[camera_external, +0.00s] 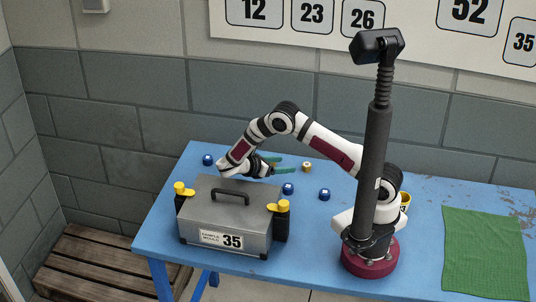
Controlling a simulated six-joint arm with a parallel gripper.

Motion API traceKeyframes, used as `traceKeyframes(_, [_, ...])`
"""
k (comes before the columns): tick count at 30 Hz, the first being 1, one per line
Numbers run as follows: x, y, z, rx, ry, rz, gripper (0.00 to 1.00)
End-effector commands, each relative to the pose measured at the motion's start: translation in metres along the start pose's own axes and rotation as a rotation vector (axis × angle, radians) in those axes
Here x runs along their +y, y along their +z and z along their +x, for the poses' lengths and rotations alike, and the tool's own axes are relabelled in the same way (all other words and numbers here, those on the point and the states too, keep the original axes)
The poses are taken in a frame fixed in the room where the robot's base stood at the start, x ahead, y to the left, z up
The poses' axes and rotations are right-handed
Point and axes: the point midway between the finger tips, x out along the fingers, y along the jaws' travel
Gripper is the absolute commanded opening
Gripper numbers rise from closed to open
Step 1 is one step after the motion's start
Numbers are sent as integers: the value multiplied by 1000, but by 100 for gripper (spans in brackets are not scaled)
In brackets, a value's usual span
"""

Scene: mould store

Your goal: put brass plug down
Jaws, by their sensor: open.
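The brass plug (307,167) is a small gold-coloured piece with a pale top. It stands on the blue table (330,248) toward the back, to the right of my gripper. The box hides part of the table near my gripper.
A grey mould box (225,205) with a handle and yellow-topped fittings stands at the front left. Blue plugs stand at the left (208,160) and middle (288,188), (324,194). A yellow container (405,200) is partly hidden by my arm. A green cloth (484,250) lies at right.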

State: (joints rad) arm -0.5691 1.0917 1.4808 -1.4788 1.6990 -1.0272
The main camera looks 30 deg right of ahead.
Motion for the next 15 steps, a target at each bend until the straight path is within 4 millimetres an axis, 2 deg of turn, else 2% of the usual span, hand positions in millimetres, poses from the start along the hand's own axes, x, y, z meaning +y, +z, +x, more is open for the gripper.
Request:
traceKeyframes(2, [0,1,-8,2,-1,4,70])
traceKeyframes(4, [-4,10,-11,24,-25,40,70])
traceKeyframes(5, [-8,18,-12,43,-48,74,70])
traceKeyframes(7, [-25,49,-12,117,-136,213,70])
traceKeyframes(9, [-58,86,-13,217,-273,421,70])
traceKeyframes(11, [-92,114,-17,303,-404,619,70])
traceKeyframes(12, [-116,129,-21,359,-497,756,70])
traceKeyframes(14, [-156,147,-30,440,-650,975,70])
traceKeyframes(15, [-181,154,-38,492,-756,1121,70])
